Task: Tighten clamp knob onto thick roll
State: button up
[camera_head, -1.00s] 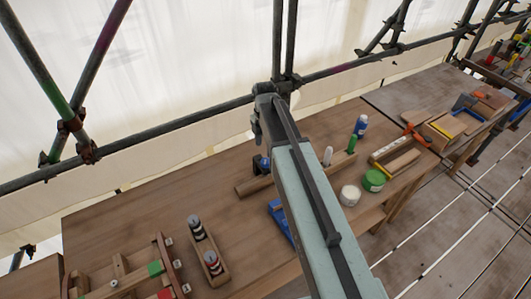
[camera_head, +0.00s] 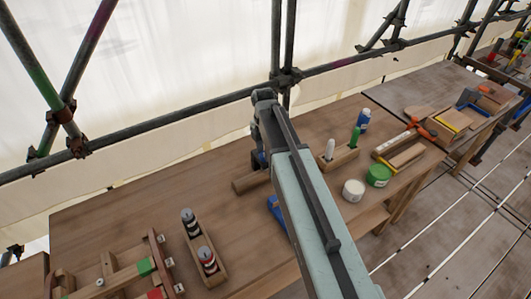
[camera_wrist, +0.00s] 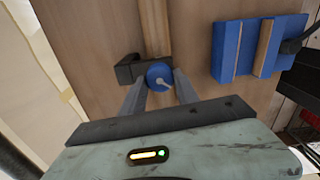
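The blue round clamp knob (camera_wrist: 159,77) with a pale lever on its face shows in the middle of the wrist view. A dark clamp body (camera_wrist: 128,69) is beside it on the left. The wooden roll (camera_wrist: 154,30) runs away from the knob up the wrist view. In the head view the roll (camera_head: 249,182) lies on the bench, partly behind my arm. My gripper (camera_wrist: 160,84) has one finger on each side of the knob, with the tips at or very near its rim. Whether they press on it cannot be told. My arm mostly hides the clamp in the head view.
A blue block with wooden strips (camera_wrist: 236,50) lies right of the knob. On the wooden bench (camera_head: 115,215) are two dark bottles in a holder (camera_head: 220,268), a white tub (camera_head: 353,191) and a green tub (camera_head: 379,176). Scaffold tubes (camera_head: 150,127) run behind the bench.

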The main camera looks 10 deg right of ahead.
jog(key=c, duration=0.5)
jog(key=shift+d, duration=0.25)
grip_shut()
jog(key=shift+a, duration=0.2)
jog(key=shift+m, duration=0.4)
jog(key=m, duration=0.3)
jog(key=shift+w+m, duration=0.15)
jog(key=shift+m, duration=0.25)
jog(key=m, duration=0.3)
jog(key=shift+m, duration=0.4)
jog(key=m, duration=0.5)
jog(key=shift+w, duration=0.1)
jog(key=m, duration=0.5)
jog(key=shift+m, duration=0.4)
jog(key=m, duration=0.4)
jog(key=shift+m, duration=0.3)
jog(key=m, duration=0.5)
jog(key=shift+d, duration=0.1)
jog(key=m, duration=0.5)
jog(key=shift+m, duration=0.4)
jog(key=m, duration=0.4)
jog(key=shift+m, duration=0.4)
